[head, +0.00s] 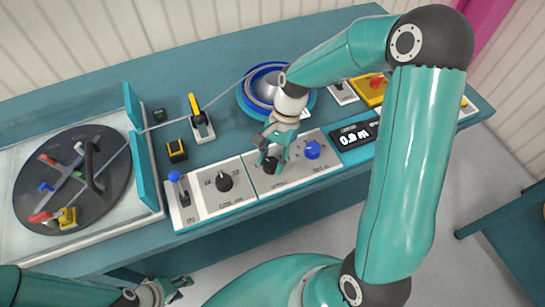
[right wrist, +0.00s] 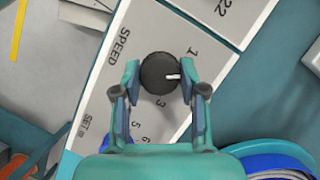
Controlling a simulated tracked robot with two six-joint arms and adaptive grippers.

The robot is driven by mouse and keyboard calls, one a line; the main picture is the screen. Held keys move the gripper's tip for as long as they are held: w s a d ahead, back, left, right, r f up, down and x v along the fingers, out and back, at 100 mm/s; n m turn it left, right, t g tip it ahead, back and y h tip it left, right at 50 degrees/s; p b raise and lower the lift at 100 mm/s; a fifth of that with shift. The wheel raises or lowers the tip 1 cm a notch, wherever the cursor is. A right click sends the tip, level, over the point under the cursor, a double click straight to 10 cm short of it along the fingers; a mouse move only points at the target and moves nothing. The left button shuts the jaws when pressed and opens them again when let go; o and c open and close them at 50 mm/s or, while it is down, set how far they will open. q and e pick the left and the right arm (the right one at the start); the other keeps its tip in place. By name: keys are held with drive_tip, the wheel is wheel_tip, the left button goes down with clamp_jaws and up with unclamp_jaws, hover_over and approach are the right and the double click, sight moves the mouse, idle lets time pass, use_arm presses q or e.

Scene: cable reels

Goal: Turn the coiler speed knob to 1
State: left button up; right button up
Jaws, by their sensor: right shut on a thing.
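The black speed knob (right wrist: 158,73) sits on the white panel marked SPEED (right wrist: 118,47), with numbers around it. Its white pointer faces right in the right wrist view, a little below the 1 (right wrist: 193,51); the 3 (right wrist: 160,103) lies below the knob. My right gripper (right wrist: 162,82) is shut on the knob, one finger on each side. In the head view my right gripper (head: 270,160) covers part of the knob (head: 271,165). My left gripper (head: 160,292) is at the bottom edge, away from the panel; its jaws are too small to read.
A blue button (head: 312,149) and a display (head: 356,134) lie right of the knob. Another black knob (head: 224,182) and a blue-topped lever (head: 178,190) lie left. The coiler disc (head: 75,195) is further left. A cable runs to the blue reel (head: 250,98) behind.

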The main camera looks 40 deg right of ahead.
drive_tip(key=n+g, duration=0.1)
drive_tip(key=n, duration=0.1)
drive_tip(key=n+h, duration=0.1)
drive_tip(key=n, duration=0.2)
drive_tip(key=shift+w+n+g, duration=0.15)
drive_tip(key=shift+n+g, duration=0.15)
drive_tip(key=shift+g, duration=0.1)
idle(0.3)
drive_tip(key=o, duration=1.1)
drive_tip(key=shift+o, duration=0.2)
drive_tip(key=shift+r, duration=0.1)
drive_tip(key=v, duration=1.1)
drive_tip(key=shift+w+r, duration=0.2)
drive_tip(key=shift+r, duration=0.2)
drive_tip(key=shift+a, duration=0.1)
